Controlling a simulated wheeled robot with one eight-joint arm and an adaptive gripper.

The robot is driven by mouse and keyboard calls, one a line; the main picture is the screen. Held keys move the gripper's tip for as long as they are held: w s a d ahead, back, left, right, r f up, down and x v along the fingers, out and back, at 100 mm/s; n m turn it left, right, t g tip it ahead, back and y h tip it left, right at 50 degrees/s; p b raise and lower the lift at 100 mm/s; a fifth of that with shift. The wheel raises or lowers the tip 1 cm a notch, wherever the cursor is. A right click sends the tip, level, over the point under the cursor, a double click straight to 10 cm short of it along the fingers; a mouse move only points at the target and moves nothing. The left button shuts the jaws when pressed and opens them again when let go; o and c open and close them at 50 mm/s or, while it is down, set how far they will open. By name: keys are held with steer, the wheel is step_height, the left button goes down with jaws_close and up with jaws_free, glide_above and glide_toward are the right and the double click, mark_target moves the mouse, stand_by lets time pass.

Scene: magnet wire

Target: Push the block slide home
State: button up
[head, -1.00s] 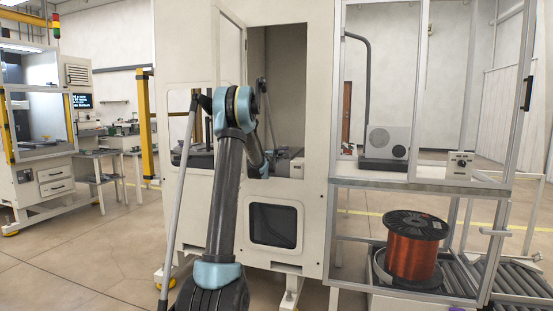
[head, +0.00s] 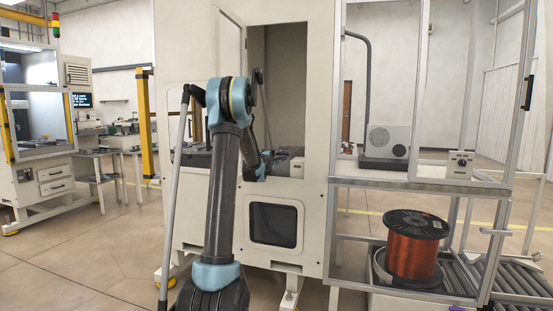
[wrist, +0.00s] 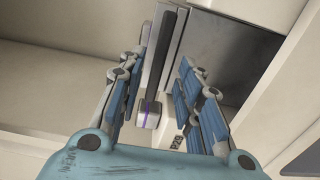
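In the wrist view, a small pale grey block with a purple stripe (wrist: 150,112) shows beyond my gripper, at the lower end of a dark and light vertical rail (wrist: 163,50). It is probably the block slide. My gripper (wrist: 158,88) is open, with its blue-padded fingers wide apart and nothing between them. The block appears in the gap between the fingers, and I cannot tell whether anything touches it. In the head view, my arm reaches into the machine's tall opening. My fingertips are hidden there, near a grey unit (head: 292,165).
The white machine cabinet (head: 318,200) frames the opening on both sides, with a dark window (head: 273,224) below. A glass-framed bench with a grey box (head: 388,142) stands to the right. A copper wire spool (head: 412,245) sits below it.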

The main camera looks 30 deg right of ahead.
steer(key=v, duration=0.6)
steer(key=shift+a, duration=0.15)
steer(key=shift+s, duration=0.1)
steer(key=s+a+f+m+g+y, duration=0.15)
steer(key=s+a+m, duration=0.25)
steer(key=s+a, duration=0.45)
steer(key=s+a+m+g+y, duration=0.1)
steer(key=s+a+m+g, duration=0.3)
steer(key=a, duration=0.8)
steer(key=s+a+f+g+y, duration=0.1)
steer(key=s+a+f+y, duration=0.2)
steer(key=s+a+f, duration=0.4)
steer(key=s+a+f+g+y, duration=0.1)
steer(key=s+a+f+y, duration=0.3)
steer(key=s+a, duration=1)
steer(key=s+a+f+g+y, duration=0.2)
steer(key=s+a+f+y, duration=0.2)
steer(key=s+a+f, duration=0.6)
steer(key=shift+s+a+f, duration=0.25)
steer(key=shift+s+a, duration=0.4)
steer(key=shift+a, duration=0.4)
